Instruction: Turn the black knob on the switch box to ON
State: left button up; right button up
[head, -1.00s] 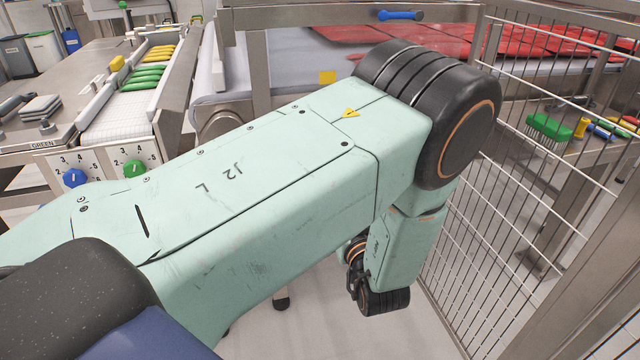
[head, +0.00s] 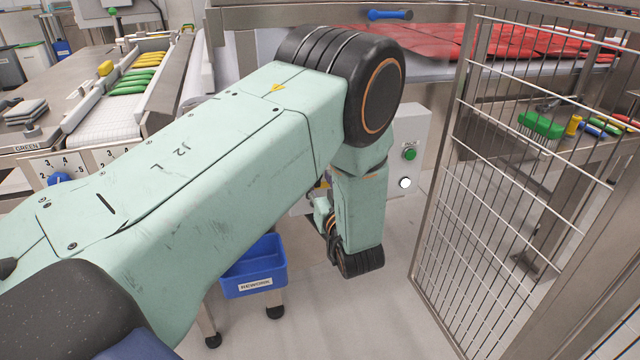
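A light grey box (head: 414,130), likely the switch box, stands behind my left arm, right of its elbow. A green button (head: 410,154) and a white round button or lamp (head: 405,183) show on its front. My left arm covers its left part. I see no black knob; whether it is behind the arm I cannot tell. My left arm comes in from the left, bends at the black elbow and hangs down in front of the box. Its wrist shows low in the middle, but no gripper fingers can be made out. My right gripper is out of view.
A wire mesh fence (head: 520,190) stands right of the box. A blue bin (head: 254,268) is below my arm. A conveyor (head: 115,125) with green and yellow items and a panel with a blue knob (head: 58,179) are at left. Floor right of the bin is clear.

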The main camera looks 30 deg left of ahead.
pick_arm(q)
jog(key=shift+d, duration=0.1)
jog(key=c, duration=0.3)
grip_shut()
jog(key=m+p, duration=0.2)
jog(key=m, duration=0.1)
jog(key=shift+m+p, duration=0.35)
jog(key=shift+m, duration=0.05)
jog(key=shift+w+d+f+m+p, duration=0.1)
jog(key=shift+m+p, duration=0.35)
jog(key=shift+m, duration=0.7)
jog(key=shift+w+m+p, duration=0.1)
jog(key=shift+m+p, duration=0.35)
jog(key=shift+m, duration=0.7)
jog(key=shift+o, duration=1.5)
grip_release()
